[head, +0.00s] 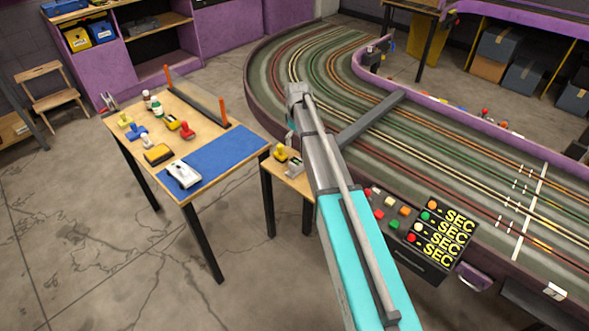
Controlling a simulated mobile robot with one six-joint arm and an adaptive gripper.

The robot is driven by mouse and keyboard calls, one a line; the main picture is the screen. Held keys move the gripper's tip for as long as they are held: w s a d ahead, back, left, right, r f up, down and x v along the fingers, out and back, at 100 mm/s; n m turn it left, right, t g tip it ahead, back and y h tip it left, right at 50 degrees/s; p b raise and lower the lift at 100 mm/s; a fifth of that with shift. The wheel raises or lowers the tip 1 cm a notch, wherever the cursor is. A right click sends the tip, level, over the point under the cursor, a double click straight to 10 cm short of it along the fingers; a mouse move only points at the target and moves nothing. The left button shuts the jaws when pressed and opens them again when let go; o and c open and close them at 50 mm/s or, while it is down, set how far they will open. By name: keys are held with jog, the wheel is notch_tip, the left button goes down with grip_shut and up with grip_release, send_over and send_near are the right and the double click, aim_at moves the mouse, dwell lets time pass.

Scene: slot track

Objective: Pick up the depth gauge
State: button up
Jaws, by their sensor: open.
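I cannot pick out the depth gauge for certain at this size. A small grey piece (294,166) lies on the low wooden side shelf, beside a yellow piece (281,153); either is too small to name surely. My arm reaches up through the middle of the head view and covers part of the area right of that shelf. My gripper does not show clearly; the arm's far end hides what lies beyond it.
A wooden table (118,127) holds a blue mat (222,152), a white device (183,175), small coloured items, bottles and orange posts. The slot track (450,165) fills the right. A lap-counter panel (440,240) stands beside it.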

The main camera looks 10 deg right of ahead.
aim_at(296, 161)
jog(key=shift+f, duration=0.1)
notch_tip(296, 161, down, 8)
jog(key=b, duration=0.8)
jog(key=shift+f+b, duration=0.25)
jog(key=shift+b, duration=0.05)
jog(key=shift+f, duration=0.1)
dwell(0.5)
jog(key=shift+a+f+b, duration=0.15)
jog(key=shift+f+b, duration=2.35)
jog(key=shift+b, duration=0.1)
jog(key=c, duration=1.2)
